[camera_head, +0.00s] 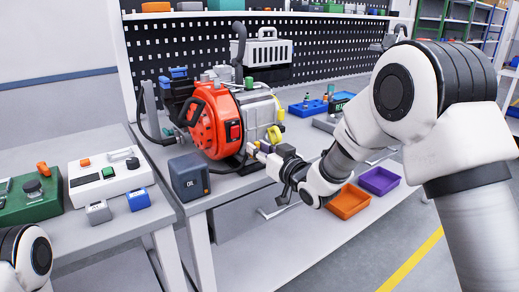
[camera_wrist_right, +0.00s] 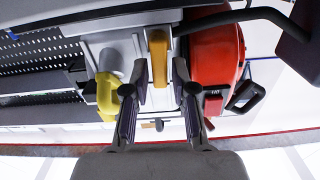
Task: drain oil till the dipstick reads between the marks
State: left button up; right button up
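The engine, with an orange-red round cover (camera_head: 212,120) and a grey body, stands on the bench. A yellow handle (camera_head: 276,134) sticks out at its right side; a yellow looped piece (camera_wrist_right: 107,95) shows in the right wrist view. My right gripper (camera_head: 259,152) is at the engine's lower right side. In the wrist view its fingers (camera_wrist_right: 159,78) are apart, with a yellow-orange bar (camera_wrist_right: 158,56) between and beyond the tips, and gaps on both sides. A dark box marked OIL (camera_head: 188,177) stands in front of the engine. No dipstick reading is legible. My left gripper is out of view.
The left table holds a white device (camera_head: 108,177), a green device (camera_head: 30,195) and small grey (camera_head: 98,212) and blue (camera_head: 138,199) boxes. Orange (camera_head: 348,203) and purple (camera_head: 379,181) trays lie below my right arm. A pegboard (camera_head: 330,50) stands behind.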

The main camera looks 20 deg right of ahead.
jog(key=v, duration=1.2)
dwell(6.8)
